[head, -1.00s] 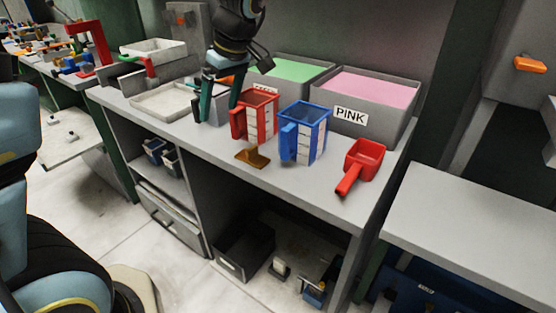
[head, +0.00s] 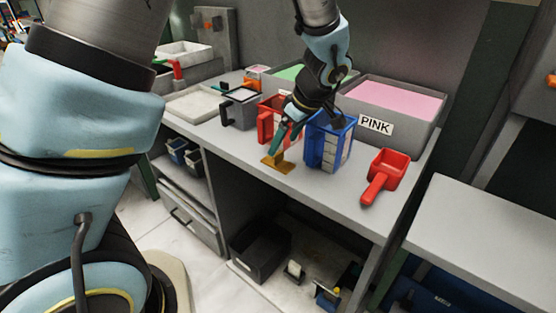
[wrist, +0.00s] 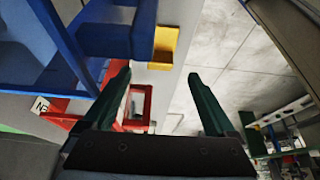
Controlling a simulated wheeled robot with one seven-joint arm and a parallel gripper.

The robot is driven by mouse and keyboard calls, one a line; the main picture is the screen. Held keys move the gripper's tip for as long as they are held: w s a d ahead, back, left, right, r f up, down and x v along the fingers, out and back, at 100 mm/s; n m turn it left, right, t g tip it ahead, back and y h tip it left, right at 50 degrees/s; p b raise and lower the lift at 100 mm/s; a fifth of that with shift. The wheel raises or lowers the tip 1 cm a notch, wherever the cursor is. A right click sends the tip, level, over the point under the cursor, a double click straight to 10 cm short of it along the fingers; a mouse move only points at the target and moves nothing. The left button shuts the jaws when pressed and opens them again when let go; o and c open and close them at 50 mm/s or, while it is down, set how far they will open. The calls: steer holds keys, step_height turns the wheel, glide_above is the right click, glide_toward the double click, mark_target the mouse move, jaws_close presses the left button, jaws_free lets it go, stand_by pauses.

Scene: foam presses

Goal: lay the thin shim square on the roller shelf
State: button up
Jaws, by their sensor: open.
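No piece that I can clearly name as the thin shim square shows, and no roller shelf is identifiable. A small amber-yellow angled piece (head: 277,163) lies on the bench near its front edge, before the red jug. It also shows in the wrist view (wrist: 165,45), beyond the fingertips. My gripper (head: 279,146) is low over the bench, close to the amber piece, between the red and blue jugs. In the wrist view my gripper (wrist: 158,76) has its two green fingers wide apart with nothing held. Whether a finger touches the amber piece, I cannot tell.
The red jug (head: 266,124) and blue jug (head: 318,145) stand close beside my gripper. A red scoop (head: 390,170) lies to the right. Behind are the pink foam bin (head: 418,130) and a green one. A grey jug (head: 240,109) stands left. The right-hand bench (head: 490,225) is bare.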

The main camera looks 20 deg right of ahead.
mark_target(278, 153)
steer(key=p+x, duration=0.1)
steer(key=x, duration=0.5)
steer(key=shift+r, duration=0.1)
jaws_close()
stand_by(0.6)
